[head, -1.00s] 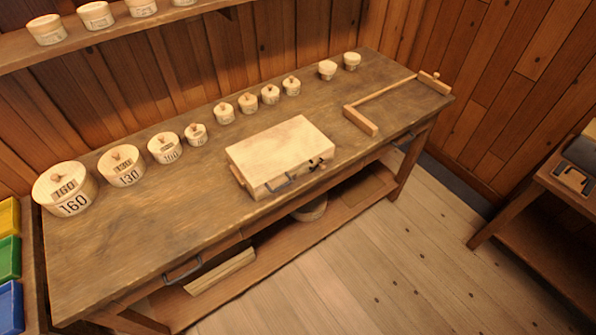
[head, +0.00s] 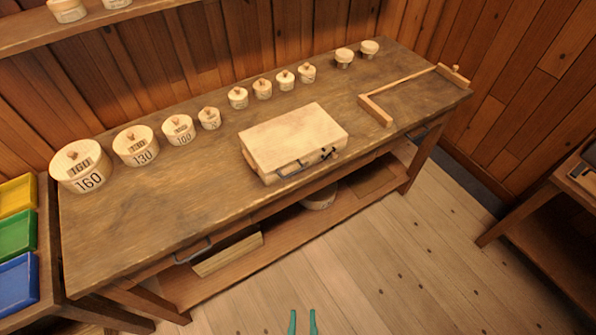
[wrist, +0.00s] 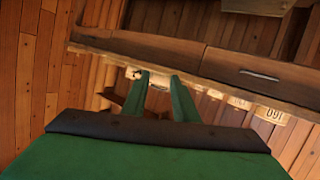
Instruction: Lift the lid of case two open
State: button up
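A pale wooden case (head: 293,140) lies shut on the workbench, right of the middle in the head view. Its front has a dark handle (head: 292,171) and a small dark catch (head: 328,154). I can read no number on it. My gripper (head: 303,322) shows at the bottom edge of the head view, over the floor and well short of the case. Its two green fingers are apart with nothing between them; they also show in the wrist view (wrist: 166,83). In the wrist view the fingers partly hide the bench, and I cannot clearly make out the case.
Lidded round boxes of falling size, the largest (head: 82,166) marked 160, line the back of the workbench (head: 150,225). An L-shaped wooden piece (head: 408,92) lies at the right. Coloured trays (head: 17,234) stand at the left. The floor (head: 370,265) before the bench is clear.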

jog(key=w+d+f+n+g+y, duration=0.1)
jog(key=w+d+n, duration=0.1)
jog(key=w+n, duration=0.5)
jog(key=w+d+f+n+y, duration=0.1)
jog(key=w+d+f+n, duration=0.1)
jog(key=w, duration=0.9)
jog(key=w+r+n+y, duration=0.6)
jog(key=w+r+n, duration=0.3)
jog(key=r+n, duration=0.45)
jog(key=f+x, duration=0.1)
jog(key=x, duration=1)
jog(key=shift+d, duration=0.4)
jog(key=shift+c, duration=0.2)
grip_shut()
jog(key=shift+w, duration=0.1)
